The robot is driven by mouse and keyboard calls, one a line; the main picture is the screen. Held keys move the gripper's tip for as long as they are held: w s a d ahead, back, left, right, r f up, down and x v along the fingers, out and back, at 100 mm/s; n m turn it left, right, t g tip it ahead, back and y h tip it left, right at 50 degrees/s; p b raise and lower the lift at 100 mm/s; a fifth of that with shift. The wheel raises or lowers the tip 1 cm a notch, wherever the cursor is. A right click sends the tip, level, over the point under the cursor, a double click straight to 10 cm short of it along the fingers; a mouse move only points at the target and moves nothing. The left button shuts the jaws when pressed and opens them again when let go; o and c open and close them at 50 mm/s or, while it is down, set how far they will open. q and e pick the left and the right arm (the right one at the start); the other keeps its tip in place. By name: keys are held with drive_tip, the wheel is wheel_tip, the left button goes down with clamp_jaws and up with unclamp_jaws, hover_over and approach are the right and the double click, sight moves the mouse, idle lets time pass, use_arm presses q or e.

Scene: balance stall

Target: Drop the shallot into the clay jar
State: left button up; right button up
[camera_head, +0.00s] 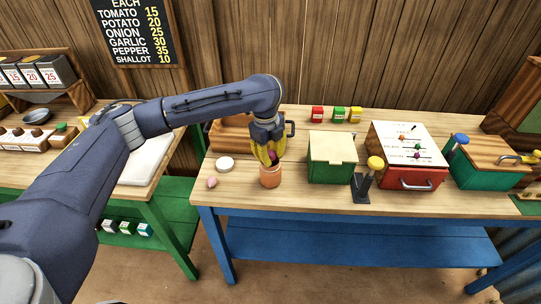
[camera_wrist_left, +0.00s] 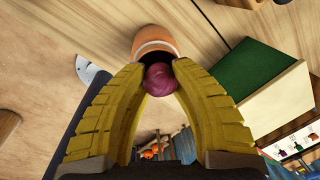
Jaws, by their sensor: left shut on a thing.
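My left gripper (camera_head: 271,155) is above the clay jar (camera_head: 270,178), pointing down. Its yellow fingers are shut on a purple-red shallot, which also shows between the fingertips in the left wrist view (camera_wrist_left: 159,79). The orange-brown jar stands upright on the table and appears just beyond the shallot in the left wrist view (camera_wrist_left: 153,42). The shallot is over or close to the jar's mouth; I cannot tell whether it touches the rim. A smaller pink bulb (camera_head: 212,182) lies on the table left of the jar. My right gripper is not seen.
A green box with a pale lid (camera_head: 332,147) stands close right of the jar. A dark stand with a yellow knob (camera_head: 362,187) and a red drawer box (camera_head: 408,178) are further right. A white round dish (camera_head: 224,163) and a wooden tray (camera_head: 228,135) are left.

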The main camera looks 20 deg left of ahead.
use_arm(q)
drive_tip(key=o, duration=0.9)
drive_tip(key=shift+o, duration=0.2)
wheel_tip(320, 180, up, 12)
drive_tip(key=s, duration=0.1)
drive_tip(key=shift+a, duration=0.35)
